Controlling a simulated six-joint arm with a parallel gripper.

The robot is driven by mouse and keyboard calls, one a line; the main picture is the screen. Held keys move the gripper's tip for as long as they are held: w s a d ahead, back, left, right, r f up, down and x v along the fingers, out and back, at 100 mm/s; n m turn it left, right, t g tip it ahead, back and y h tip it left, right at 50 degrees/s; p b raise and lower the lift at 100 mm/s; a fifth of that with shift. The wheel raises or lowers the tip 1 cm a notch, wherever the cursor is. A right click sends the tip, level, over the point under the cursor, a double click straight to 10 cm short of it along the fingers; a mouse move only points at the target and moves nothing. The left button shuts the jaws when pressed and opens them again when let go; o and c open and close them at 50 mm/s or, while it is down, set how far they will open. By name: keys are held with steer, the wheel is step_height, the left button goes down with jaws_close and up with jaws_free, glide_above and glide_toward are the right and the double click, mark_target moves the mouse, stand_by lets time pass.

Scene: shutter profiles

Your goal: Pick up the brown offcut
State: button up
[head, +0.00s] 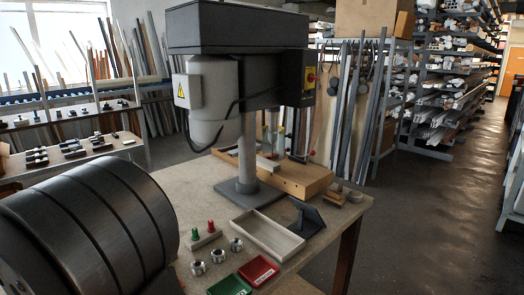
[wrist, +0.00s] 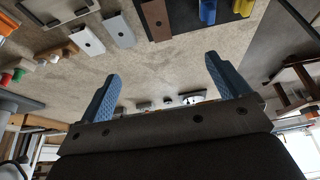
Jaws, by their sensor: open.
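In the head view I do not make out the brown offcut, and my gripper does not show there.
Beside the brown offcut lie a light grey block (wrist: 119,31) and another grey block (wrist: 88,40). On its other side, blue (wrist: 207,12) and yellow (wrist: 243,7) pieces stand on a dark mat. The head view shows a bench with a red tray (head: 258,271) and green tray (head: 229,286).

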steer(key=c, duration=0.3)
steer(key=shift+f, duration=0.1)
steer(key=x, duration=1.8)
steer(key=shift+w+a+r, duration=0.1)
steer(key=shift+a+r, duration=0.1)
steer(key=shift+a, duration=0.15)
steer(key=shift+d+x, duration=0.2)
steer(key=shift+x, duration=1.15)
steer(key=shift+d+x, duration=0.2)
steer(key=shift+x, duration=1.2)
steer(key=shift+w, duration=0.15)
steer(key=c, duration=1.1)
